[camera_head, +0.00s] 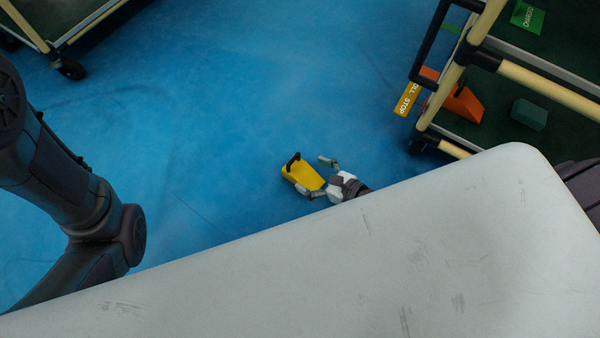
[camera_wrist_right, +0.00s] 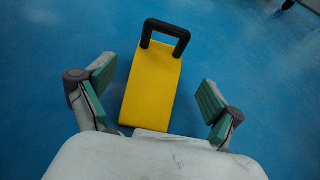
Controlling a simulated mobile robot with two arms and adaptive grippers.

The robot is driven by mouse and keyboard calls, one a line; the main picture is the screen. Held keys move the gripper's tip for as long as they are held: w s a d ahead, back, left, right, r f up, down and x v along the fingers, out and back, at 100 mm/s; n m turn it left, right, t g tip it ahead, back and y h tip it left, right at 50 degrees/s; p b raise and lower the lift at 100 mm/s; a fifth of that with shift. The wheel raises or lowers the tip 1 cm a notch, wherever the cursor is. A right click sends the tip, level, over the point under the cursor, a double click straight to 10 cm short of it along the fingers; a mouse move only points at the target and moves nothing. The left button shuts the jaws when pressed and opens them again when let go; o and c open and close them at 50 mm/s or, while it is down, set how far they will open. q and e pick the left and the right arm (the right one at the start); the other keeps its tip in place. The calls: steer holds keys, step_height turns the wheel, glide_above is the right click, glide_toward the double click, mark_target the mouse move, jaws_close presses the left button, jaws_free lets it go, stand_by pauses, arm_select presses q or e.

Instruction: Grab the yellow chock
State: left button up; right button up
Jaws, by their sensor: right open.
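The yellow chock (camera_head: 303,176) lies on the blue floor with its black handle at the far end. It also shows in the right wrist view (camera_wrist_right: 152,92), its near end close to my gripper's palm. My right gripper (camera_head: 319,176) is open beside it, low over the floor. In the right wrist view my right gripper (camera_wrist_right: 155,97) has one finger on each side of the chock. The left finger is close to the chock, and a wider gap of floor shows on the right. Whether a finger touches it I cannot tell. My left gripper is out of view.
A cart (camera_head: 468,129) with cream rails stands at the upper right, holding an orange chock (camera_head: 464,103) and a green block (camera_head: 529,114). A yellow sign (camera_head: 407,101) hangs at its side. Another wheeled cart (camera_head: 62,42) is at the upper left. Blue floor between is clear.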

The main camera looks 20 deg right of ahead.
mark_target(301, 170)
steer(key=b+x, duration=0.1)
steer(key=x, duration=0.3)
steer(key=shift+s+f+b, duration=0.15)
steer(key=shift+f+b, duration=0.15)
steer(key=shift+b, duration=0.05)
steer(key=shift+w+a, duration=0.2)
steer(key=shift+w, duration=0.05)
steer(key=shift+c, duration=0.2)
steer(key=c, duration=1.4)
steer(key=shift+c, duration=0.2)
steer(key=shift+r, duration=0.15)
